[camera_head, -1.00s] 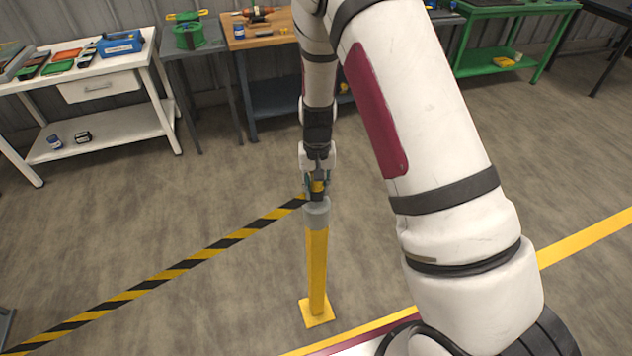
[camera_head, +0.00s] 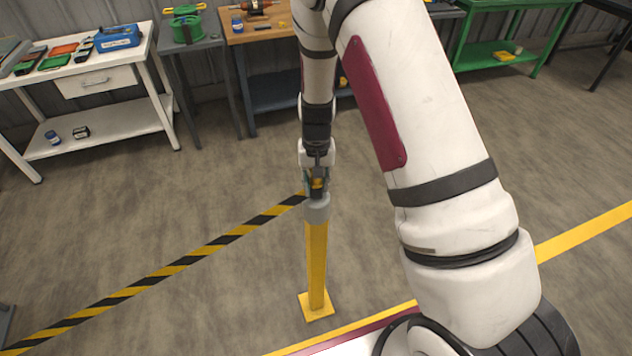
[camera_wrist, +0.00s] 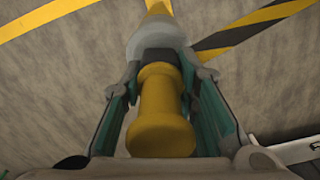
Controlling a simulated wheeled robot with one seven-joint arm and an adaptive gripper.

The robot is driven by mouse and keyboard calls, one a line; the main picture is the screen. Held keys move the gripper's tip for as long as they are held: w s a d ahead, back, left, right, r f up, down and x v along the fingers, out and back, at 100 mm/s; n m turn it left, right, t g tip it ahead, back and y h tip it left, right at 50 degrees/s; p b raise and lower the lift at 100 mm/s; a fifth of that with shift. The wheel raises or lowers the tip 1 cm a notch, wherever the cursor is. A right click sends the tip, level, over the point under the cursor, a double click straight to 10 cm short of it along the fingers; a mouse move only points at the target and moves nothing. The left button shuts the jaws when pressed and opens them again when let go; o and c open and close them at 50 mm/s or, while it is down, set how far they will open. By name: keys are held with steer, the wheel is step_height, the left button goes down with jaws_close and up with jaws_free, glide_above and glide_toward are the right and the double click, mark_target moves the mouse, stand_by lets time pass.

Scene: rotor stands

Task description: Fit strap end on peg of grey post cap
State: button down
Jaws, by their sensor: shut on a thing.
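A yellow post (camera_head: 316,265) with a grey cap (camera_head: 317,211) stands upright on a square yellow foot. My gripper (camera_head: 317,184) is right above the cap, its fingers pointing down. In the wrist view my gripper (camera_wrist: 165,95) is shut on the yellow strap end (camera_wrist: 160,120), a spool-shaped piece with a dark part at its far side. The grey cap (camera_wrist: 155,38) shows just beyond it. The strap (camera_head: 190,262), striped black and yellow, runs from the cap area down to the lower left. The peg is hidden, and I cannot tell whether the strap end is seated on it.
A white workbench (camera_head: 85,85) stands at the back left. A grey table, a wooden-topped bench (camera_head: 262,29) and a green bench (camera_head: 510,12) line the back wall. A yellow floor line (camera_head: 590,236) crosses at right. The floor around the post is clear.

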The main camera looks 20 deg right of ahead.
steer(key=shift+f, duration=0.2)
steer(key=c, duration=1.2)
jaws_free()
step_height(320, 180, up, 13)
steer(key=shift+f, duration=0.15)
steer(key=s+r+t, duration=0.2)
steer(key=s+r, duration=0.3)
steer(key=r, duration=0.6)
steer(key=s+r+n+t, duration=0.1)
steer(key=s+r, duration=0.3)
steer(key=s, duration=0.2)
steer(key=s+r+n+t, duration=0.1)
steer(key=s+r, duration=0.3)
steer(key=s, duration=0.3)
steer(key=s+r+n+t, duration=0.1)
steer(key=s+r, duration=0.3)
steer(key=s, duration=0.3)
steer(key=shift+r+t+b, duration=0.1)
steer(key=shift+t+b, duration=0.2)
steer(key=shift+b, duration=0.1)
